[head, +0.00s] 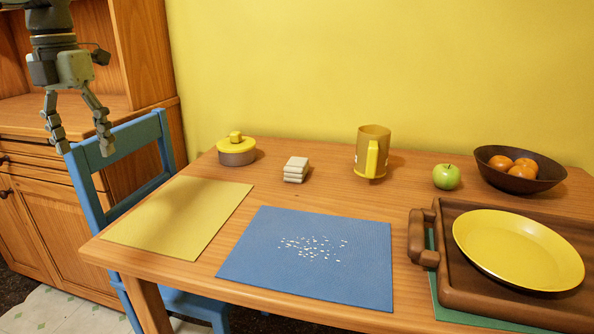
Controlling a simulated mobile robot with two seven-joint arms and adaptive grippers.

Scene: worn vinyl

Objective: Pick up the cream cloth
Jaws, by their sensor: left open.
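The cream cloth (296,169) lies folded in a small stack on the wooden table, between a lidded pot and a mug. My left gripper (84,146) hangs open and empty at the upper left, in front of the blue chair's back and well to the left of the cloth. Its fingers point down and are spread apart. My right gripper is not in view.
A yellow-lidded pot (237,150) stands left of the cloth, a yellow mug (372,152) right. A yellow mat (180,215) and a crumb-strewn blue mat (310,285) lie nearer. An apple (446,177), fruit bowl (520,180) and tray (447,262) with a yellow plate (518,248) occupy the right.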

